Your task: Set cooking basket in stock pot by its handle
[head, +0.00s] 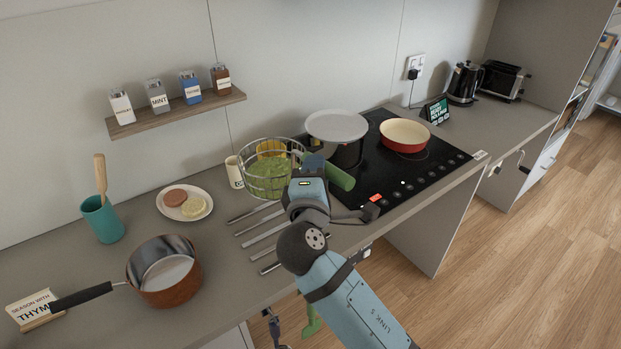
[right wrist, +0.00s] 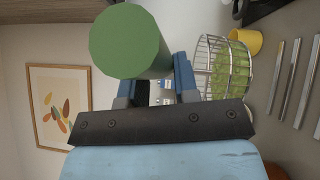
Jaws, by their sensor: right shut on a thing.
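The cooking basket (head: 267,181) is a round wire basket with green contents and a thick green handle (head: 341,178). My right gripper (head: 316,166) is shut on this handle, left of the hob's front part. The right wrist view shows the handle's round end (right wrist: 128,40) at the fingers and the wire basket (right wrist: 222,68) to the right. The basket looks upright; whether it clears the counter I cannot tell. The stock pot (head: 347,156) stands on the hob behind the gripper, its dark side partly hidden, with a pale grey disc (head: 337,125) on top. My left gripper is not in view.
A red pan (head: 405,135) sits on the black hob (head: 432,163). A yellow cup (head: 271,147) and a white mug (head: 234,172) stand behind the basket. Several utensils (head: 262,233) lie in front. A copper saucepan (head: 164,272) and a plate (head: 185,203) are left.

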